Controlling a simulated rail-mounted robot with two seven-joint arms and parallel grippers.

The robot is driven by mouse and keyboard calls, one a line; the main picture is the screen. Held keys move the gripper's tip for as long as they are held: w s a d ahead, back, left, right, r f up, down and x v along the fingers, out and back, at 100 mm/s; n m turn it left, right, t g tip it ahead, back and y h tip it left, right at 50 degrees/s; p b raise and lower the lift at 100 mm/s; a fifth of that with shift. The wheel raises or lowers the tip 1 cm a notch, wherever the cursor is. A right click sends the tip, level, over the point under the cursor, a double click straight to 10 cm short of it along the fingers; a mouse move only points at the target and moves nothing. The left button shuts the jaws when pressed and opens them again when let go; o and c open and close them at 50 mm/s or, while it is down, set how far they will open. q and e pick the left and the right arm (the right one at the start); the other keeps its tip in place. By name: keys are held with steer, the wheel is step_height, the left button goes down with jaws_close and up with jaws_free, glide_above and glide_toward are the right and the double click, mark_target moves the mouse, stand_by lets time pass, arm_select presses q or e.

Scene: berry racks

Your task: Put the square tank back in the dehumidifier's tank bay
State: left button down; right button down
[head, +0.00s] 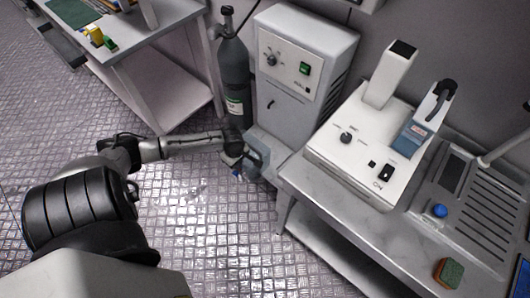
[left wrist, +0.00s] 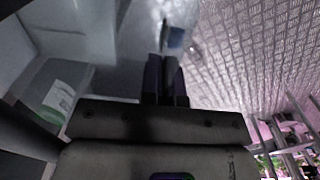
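The dehumidifier (head: 300,75) is the tall pale cabinet with a knob and a green switch, against the back wall. A greyish, see-through square tank (head: 258,152) shows low at its front, partly hidden by my left gripper. My left gripper (head: 238,154) is at the tank's left side, close to the floor. In the left wrist view its dark fingers (left wrist: 165,75) are close together, apparently on a thin part of the tank; the grip itself is hard to see. A small blue part (left wrist: 175,38) shows beyond the fingertips. The bay opening is mostly hidden. My right gripper is not in view.
A dark gas cylinder (head: 234,80) stands left of the dehumidifier. A metal bench (head: 300,178) with a white instrument (head: 345,140) is close on the right. Another table (head: 150,32) stands at the back left. The metal floor (head: 215,235) in front is clear.

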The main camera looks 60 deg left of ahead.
mark_target(261, 148)
arm_select(q)
steer(key=w+a+b, duration=0.4)
steer(key=w+b, duration=0.3)
steer(key=w, duration=0.7)
steer(key=f+b, duration=0.1)
steer(key=f, duration=0.1)
steer(key=f+b, duration=0.4)
steer(key=f, duration=0.1)
steer(key=shift+s+a, duration=0.2)
steer(key=shift+s, duration=0.05)
steer(key=c, duration=1.7)
jaws_free()
steer(key=shift+f, duration=0.15)
steer(key=o, duration=0.3)
steer(key=shift+o, duration=0.2)
